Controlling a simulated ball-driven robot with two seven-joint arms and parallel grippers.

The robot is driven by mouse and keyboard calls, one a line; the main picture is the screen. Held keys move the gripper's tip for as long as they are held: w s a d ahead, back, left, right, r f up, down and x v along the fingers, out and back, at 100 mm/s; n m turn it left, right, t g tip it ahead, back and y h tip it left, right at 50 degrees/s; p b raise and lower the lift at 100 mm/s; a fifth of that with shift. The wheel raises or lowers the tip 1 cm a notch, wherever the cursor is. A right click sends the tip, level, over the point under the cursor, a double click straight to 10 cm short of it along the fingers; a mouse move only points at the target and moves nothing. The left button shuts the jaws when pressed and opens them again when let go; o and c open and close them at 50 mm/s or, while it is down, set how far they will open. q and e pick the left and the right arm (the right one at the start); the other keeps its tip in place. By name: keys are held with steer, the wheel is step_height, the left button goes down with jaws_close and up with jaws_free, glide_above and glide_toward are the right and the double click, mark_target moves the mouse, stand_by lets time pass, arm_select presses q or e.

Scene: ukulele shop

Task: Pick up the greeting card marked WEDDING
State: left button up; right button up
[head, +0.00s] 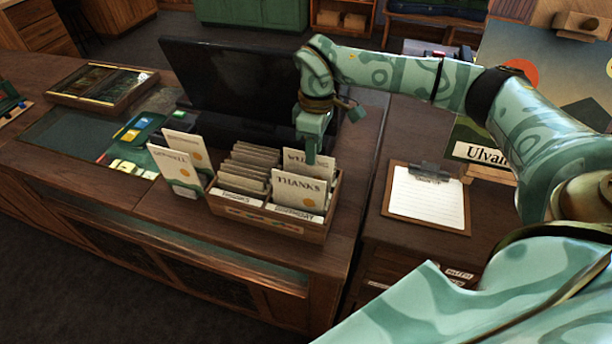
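A white card (324,168) stands in the back right part of a wooden card box (325,228). Its lettering starts with "WE", and my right gripper covers part of it. A card reading "THANKS" (299,190) stands in front of it and hides its lower part. My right gripper (311,158) points down at the top edge of the "WE" card. Its fingers overlap in this view, so I cannot tell if they are apart, or if they touch the card. My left gripper is not in view.
Several cards fill the box's left part (248,165). Upright cards (176,168) stand left of it. A dark monitor (228,85) rises behind the box. A clipboard (428,197) lies on the right counter. An "Ulvan..." sign (484,153) stands beyond it.

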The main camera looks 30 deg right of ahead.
mark_target(309, 170)
steer(key=f, duration=0.7)
steer(key=shift+w+a+f, duration=0.25)
steer(key=shift+w+a, duration=0.1)
steer(key=shift+a, duration=0.05)
jaws_close()
